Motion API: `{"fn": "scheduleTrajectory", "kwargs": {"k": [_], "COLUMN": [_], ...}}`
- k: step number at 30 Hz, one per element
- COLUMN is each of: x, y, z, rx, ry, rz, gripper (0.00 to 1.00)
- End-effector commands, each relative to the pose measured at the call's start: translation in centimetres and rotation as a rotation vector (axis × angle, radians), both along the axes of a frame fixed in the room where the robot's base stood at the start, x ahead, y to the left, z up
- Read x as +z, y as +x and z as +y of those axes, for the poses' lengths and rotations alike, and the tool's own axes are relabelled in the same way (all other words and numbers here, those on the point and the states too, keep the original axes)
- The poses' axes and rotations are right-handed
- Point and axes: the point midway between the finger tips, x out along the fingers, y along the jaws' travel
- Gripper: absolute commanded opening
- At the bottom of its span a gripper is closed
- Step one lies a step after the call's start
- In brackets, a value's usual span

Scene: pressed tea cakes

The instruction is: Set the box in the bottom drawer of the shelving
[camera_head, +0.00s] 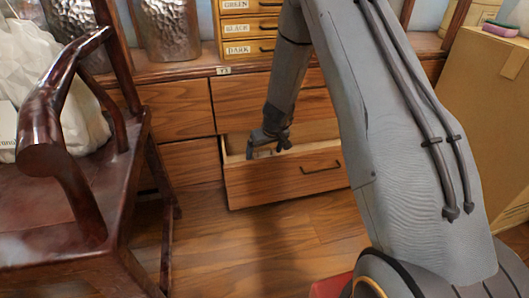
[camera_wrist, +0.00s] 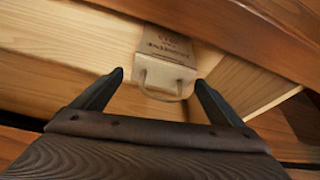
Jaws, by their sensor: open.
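The bottom drawer (camera_head: 285,180) of the wooden shelving is pulled out, with a bar handle on its front. The box (camera_wrist: 168,62) is small and kraft brown, with dark print and a looped handle. In the wrist view it is in the pale wood drawer, its handle end towards me. My gripper (camera_wrist: 159,80) is open, with its fingertips on either side of the handle end and gaps to both. In the head view my gripper (camera_head: 268,146) reaches down into the drawer opening, and the box is mostly hidden there.
A dark wooden chair (camera_head: 60,185) holding a white bag (camera_head: 65,80) stands at the left. A large cardboard carton (camera_head: 485,125) stands at the right. Small labelled drawers (camera_head: 250,27) and metal canisters (camera_head: 168,30) are on the shelving top. The floor (camera_head: 235,240) before the drawer is clear.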

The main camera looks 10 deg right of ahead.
Motion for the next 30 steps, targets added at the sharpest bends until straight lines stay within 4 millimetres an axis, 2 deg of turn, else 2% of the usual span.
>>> {"fn": "scheduleTrajectory", "kwargs": {"k": [8,21,24,30], "x": [0.7,8.9,10.2,11.3], "y": [-0.1,-3.4,-4.0,-4.5], "z": [0.0,-0.7,-0.8,-0.8], "rx": [0.000,0.000,0.001,0.000], "ry": [0.000,0.000,0.000,0.000], "rz": [-0.001,-0.001,-0.001,0.000], "gripper": [0.92,0.92,0.92,0.92]}}
